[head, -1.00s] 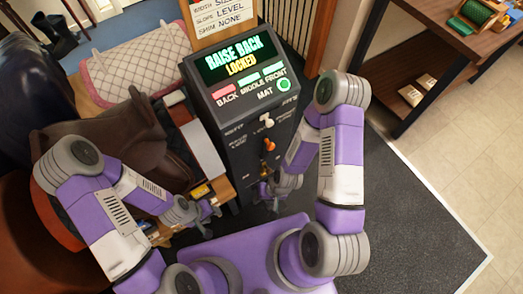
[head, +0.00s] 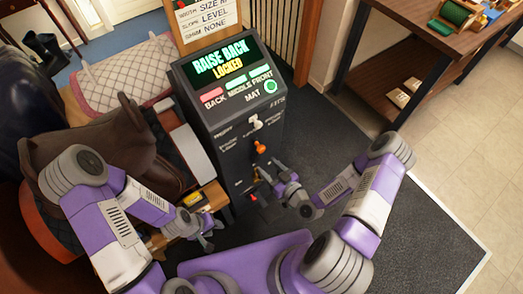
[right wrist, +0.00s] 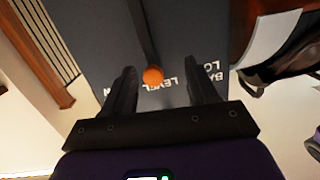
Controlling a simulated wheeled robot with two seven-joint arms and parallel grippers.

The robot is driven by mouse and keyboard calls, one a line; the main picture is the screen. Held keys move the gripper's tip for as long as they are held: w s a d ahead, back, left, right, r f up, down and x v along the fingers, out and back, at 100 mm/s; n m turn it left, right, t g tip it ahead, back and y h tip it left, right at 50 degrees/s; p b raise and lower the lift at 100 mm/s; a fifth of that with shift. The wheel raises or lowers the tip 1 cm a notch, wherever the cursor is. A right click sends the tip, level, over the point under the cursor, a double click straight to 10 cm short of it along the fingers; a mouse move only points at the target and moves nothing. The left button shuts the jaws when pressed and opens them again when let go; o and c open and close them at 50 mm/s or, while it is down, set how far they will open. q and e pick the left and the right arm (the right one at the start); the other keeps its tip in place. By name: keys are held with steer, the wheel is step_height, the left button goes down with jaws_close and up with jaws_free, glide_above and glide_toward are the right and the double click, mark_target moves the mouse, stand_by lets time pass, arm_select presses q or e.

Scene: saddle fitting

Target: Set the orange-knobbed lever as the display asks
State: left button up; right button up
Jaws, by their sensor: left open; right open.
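The display (head: 222,60) on the dark cabinet (head: 230,160) reads "RAISE BACK" with "LOCKED" below it. The orange-knobbed lever (head: 260,147) is on the cabinet's front, below a white-knobbed lever (head: 255,122). My right gripper (head: 268,172) is open just below the orange knob in the head view. In the right wrist view the orange knob (right wrist: 153,75) shows between the open fingers (right wrist: 158,88), apart from both, near an upside-down "LEVEL" label. My left gripper (head: 210,238) is open and empty, low and left of the cabinet.
A brown saddle (head: 95,150) stands left of the cabinet, and a quilted pad (head: 125,70) lies behind it. A notice board (head: 208,20) stands above the display. A wooden shelf unit (head: 430,60) is at the back right. The dark floor mat (head: 420,230) right of the cabinet is clear.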

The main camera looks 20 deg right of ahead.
mark_target(263, 151)
steer(key=w, duration=0.2)
steer(key=w+r+t, duration=0.1)
steer(key=w, duration=0.1)
steer(key=w+a+r+t, duration=0.1)
steer(key=w, duration=0.2)
steer(key=shift+w, duration=0.1)
steer(key=shift+f, duration=0.1)
jaws_close()
